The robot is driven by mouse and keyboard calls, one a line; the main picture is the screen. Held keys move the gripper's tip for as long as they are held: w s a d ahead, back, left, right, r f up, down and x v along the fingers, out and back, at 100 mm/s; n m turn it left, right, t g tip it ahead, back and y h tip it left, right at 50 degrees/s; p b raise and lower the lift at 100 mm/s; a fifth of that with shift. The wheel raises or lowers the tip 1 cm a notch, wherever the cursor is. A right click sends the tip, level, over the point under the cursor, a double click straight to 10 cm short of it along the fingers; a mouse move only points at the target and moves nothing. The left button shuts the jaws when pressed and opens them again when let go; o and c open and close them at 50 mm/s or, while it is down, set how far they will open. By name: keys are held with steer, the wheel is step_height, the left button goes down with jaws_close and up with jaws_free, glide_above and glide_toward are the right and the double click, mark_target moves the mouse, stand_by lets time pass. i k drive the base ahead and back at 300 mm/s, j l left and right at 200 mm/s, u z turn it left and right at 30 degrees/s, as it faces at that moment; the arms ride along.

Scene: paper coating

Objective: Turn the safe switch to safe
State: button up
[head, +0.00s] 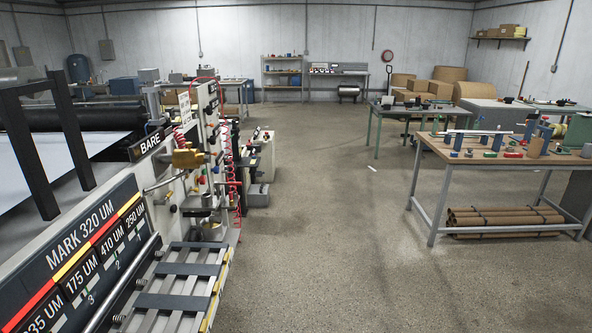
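I cannot pick out a safe switch for certain. The coating machine (150,200) fills the left side of the head view. Its side panel carries small coloured knobs and fittings (213,130), too small to read as a switch or to tell a setting. A brass-coloured block (187,158) sits on the panel beside the "BARE" label (149,145). A large sign (85,255) reads "MARK 320 UM" with several micron values. My gripper is not in view.
Open concrete floor (310,220) runs down the middle. A slatted metal step or rack (175,290) juts out at the machine's front. A workbench with tools (480,153) stands at right, rolled tubes (505,218) beneath. Another table (410,107), cartons and paper rolls stand behind.

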mark_target(202, 179)
steer(key=i+j+u, duration=0.1)
steer(key=i+u, duration=0.65)
steer(key=i+l+u, duration=0.15)
steer(key=i+u, duration=0.2)
steer(key=i+l+u, duration=0.15)
steer(key=i+l, duration=0.65)
steer(key=i, duration=0.3)
steer(key=i+l+u, duration=0.1)
steer(key=i+l, duration=0.85)
steer(key=i+j, duration=0.05)
